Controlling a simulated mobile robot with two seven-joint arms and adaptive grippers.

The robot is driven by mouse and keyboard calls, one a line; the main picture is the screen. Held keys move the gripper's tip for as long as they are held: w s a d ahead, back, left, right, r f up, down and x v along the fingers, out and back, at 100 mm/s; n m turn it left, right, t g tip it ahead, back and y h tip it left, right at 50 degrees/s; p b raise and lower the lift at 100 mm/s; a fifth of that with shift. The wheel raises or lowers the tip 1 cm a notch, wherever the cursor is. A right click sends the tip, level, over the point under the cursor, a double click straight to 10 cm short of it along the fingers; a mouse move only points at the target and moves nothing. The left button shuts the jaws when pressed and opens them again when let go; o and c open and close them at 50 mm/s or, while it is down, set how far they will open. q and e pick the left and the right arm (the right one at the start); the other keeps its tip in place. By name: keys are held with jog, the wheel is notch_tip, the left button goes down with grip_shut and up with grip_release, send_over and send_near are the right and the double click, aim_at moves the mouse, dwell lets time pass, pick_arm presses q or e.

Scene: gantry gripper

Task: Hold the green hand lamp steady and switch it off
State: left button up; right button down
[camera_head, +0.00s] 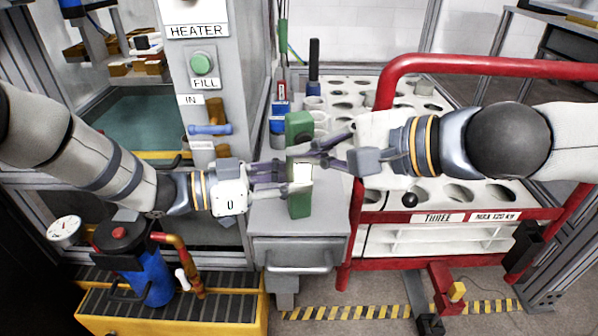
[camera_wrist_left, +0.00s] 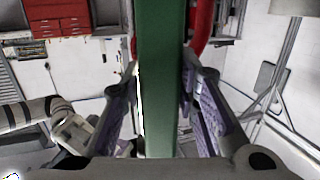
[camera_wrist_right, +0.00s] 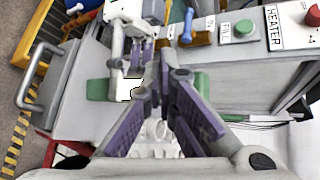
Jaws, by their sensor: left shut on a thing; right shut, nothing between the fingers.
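The green hand lamp (camera_head: 299,203) stands upright above the grey cabinet, with a bright pale patch at its middle. I cannot tell whether the patch is lit. My left gripper (camera_head: 297,176) is shut on the lamp's middle from the left. In the left wrist view the lamp's green body (camera_wrist_left: 162,80) runs upright between the fingers. My right gripper (camera_head: 308,153) is shut and empty, its tips close to the lamp from the right; I cannot tell whether they touch. In the right wrist view its closed tips (camera_wrist_right: 163,75) partly hide the lamp (camera_wrist_right: 100,90).
A red-railed rack (camera_head: 440,213) with round holes stands at the right. The grey cabinet (camera_head: 300,250) is below the grippers. A heater panel (camera_head: 203,62) with a green button is at the left. Blue-capped items (camera_head: 279,115) stand just behind the lamp.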

jog(key=shift+w, duration=0.1)
jog(key=shift+w+a, duration=0.15)
jog(key=shift+w, duration=0.2)
jog(key=shift+s, duration=0.1)
jog(key=s+d, duration=0.2)
jog(key=s, duration=0.4)
jog(key=shift+s, duration=0.25)
dwell(0.4)
pick_arm(q)
jog(key=o, duration=1)
